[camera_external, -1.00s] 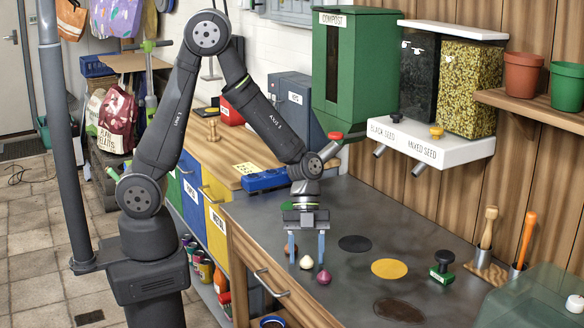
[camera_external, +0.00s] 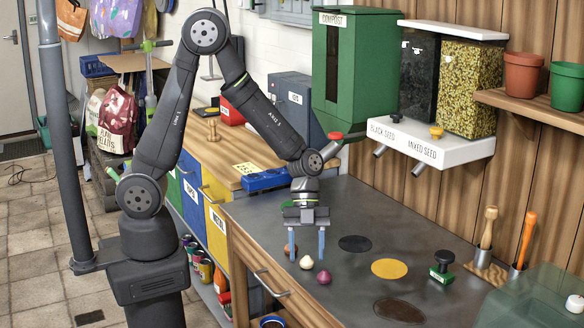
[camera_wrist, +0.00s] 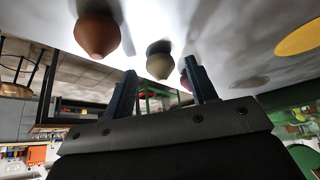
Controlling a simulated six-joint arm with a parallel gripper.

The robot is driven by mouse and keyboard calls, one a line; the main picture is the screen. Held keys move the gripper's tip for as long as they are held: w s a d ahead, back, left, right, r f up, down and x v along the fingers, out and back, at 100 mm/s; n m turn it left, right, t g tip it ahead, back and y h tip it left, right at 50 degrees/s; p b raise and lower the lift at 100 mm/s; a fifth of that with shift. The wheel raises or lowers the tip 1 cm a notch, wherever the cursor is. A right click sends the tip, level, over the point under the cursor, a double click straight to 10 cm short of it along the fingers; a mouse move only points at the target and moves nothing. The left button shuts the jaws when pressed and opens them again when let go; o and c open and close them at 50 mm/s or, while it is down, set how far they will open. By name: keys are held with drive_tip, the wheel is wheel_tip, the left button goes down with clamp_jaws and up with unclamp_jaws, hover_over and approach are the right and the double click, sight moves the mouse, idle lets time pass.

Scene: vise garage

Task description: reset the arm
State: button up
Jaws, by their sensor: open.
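My gripper (camera_external: 306,243) is open and empty, pointing down above the grey worktop (camera_external: 380,215). Its two blue fingers are apart. Near them are small bulb-shaped pieces: a cream one (camera_external: 306,262) and a magenta one (camera_external: 323,277) in front of the fingers, and a brown one (camera_external: 289,250) partly behind the left finger. In the wrist view the brown piece (camera_wrist: 97,35) and the cream piece (camera_wrist: 160,62) show beyond the fingers (camera_wrist: 163,95), and the magenta one is mostly hidden behind a finger.
Dark, yellow (camera_external: 389,269) and brown (camera_external: 399,310) discs lie on the worktop. A green-black stamp (camera_external: 441,267) stands at right, near tools in holders (camera_external: 487,262). The seed dispenser (camera_external: 432,145) and compost bin (camera_external: 350,85) are at the back. A blue tray (camera_external: 265,180) is behind my wrist.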

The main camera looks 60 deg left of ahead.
drive_tip(key=v, duration=1.1)
drive_tip(key=x, duration=1.1)
drive_tip(key=shift+s+d+f, duration=0.1)
drive_tip(key=shift+d+f, duration=0.1)
drive_tip(key=shift+f, duration=0.15)
drive_tip(key=r, duration=0.4)
drive_tip(key=shift+s+d+r, duration=0.1)
drive_tip(key=shift+s+r, duration=0.15)
drive_tip(key=shift+r, duration=0.15)
drive_tip(key=s+d+r, duration=0.4)
drive_tip(key=s+r, duration=0.2)
drive_tip(key=s, duration=0.4)
drive_tip(key=w+a+r+n+t, duration=0.2)
drive_tip(key=w+a+n, duration=0.5)
drive_tip(key=w+a, duration=0.4)
drive_tip(key=w+a+r+n+t+y, duration=0.1)
drive_tip(key=w+a+r+n+t, duration=0.2)
drive_tip(key=w+a+n+t, duration=0.2)
drive_tip(key=w+a+n, duration=0.3)
drive_tip(key=w+a, duration=0.4)
drive_tip(key=a, duration=0.2)
drive_tip(key=shift+w, duration=0.25)
